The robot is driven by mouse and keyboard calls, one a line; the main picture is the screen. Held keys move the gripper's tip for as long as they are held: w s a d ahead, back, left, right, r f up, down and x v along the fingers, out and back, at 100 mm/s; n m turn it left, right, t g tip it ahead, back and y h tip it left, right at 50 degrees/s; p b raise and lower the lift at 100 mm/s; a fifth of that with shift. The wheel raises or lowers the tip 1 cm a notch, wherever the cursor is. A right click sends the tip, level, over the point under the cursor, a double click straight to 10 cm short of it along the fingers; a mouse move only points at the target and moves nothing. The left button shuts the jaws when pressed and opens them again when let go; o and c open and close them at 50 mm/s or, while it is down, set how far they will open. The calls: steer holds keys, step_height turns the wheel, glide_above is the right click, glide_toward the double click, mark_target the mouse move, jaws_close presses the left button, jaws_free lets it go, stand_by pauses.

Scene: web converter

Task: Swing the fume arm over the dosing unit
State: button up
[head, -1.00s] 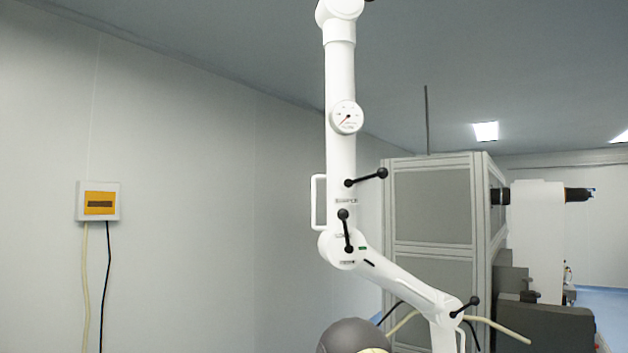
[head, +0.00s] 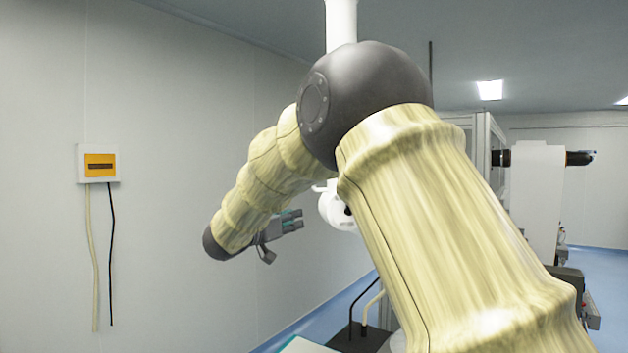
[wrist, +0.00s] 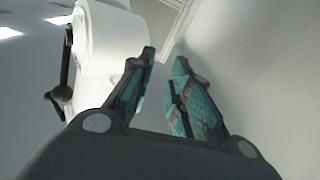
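The white fume arm is mostly hidden behind my own arm in the head view. Its upper tube (head: 341,22) shows at the top, and a white joint (head: 336,208) shows just right of my gripper (head: 289,222). In the wrist view a white cylindrical part of the fume arm (wrist: 108,42) is at upper left, with a black lever (wrist: 66,75) beside it. My gripper (wrist: 165,58) has its teal-padded fingers apart, with nothing between them. The white part lies left of the fingers; whether it touches them I cannot tell. I cannot make out the dosing unit.
A grey wall with a yellow-fronted box (head: 99,163) and two hanging cables is on the left. A grey framed cabinet (head: 481,150) and a white upright machine part (head: 537,195) stand at right. A dark base with hoses (head: 352,338) is low in the middle.

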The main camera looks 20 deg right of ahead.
steer(key=s+a+r+m+g+h, duration=0.1)
steer(key=s+r, duration=0.1)
steer(key=r, duration=0.6)
steer(key=s+a+r+m+g, duration=0.1)
steer(key=s+a+r+m, duration=0.15)
steer(key=r, duration=0.55)
steer(key=shift+n, duration=0.35)
steer(key=shift+s+d+p+x, duration=0.15)
steer(key=shift+p+x, duration=0.8)
steer(key=shift+x, duration=0.95)
steer(key=shift+s+p+x, duration=0.1)
steer(key=shift+p+x, duration=0.8)
steer(key=shift+x, duration=1.05)
steer(key=shift+s+d+p+x, duration=0.15)
steer(key=shift+p+x, duration=0.8)
steer(key=shift+x, duration=0.95)
steer(key=shift+f, duration=0.1)
steer(key=shift+a, duration=0.1)
jaws_close()
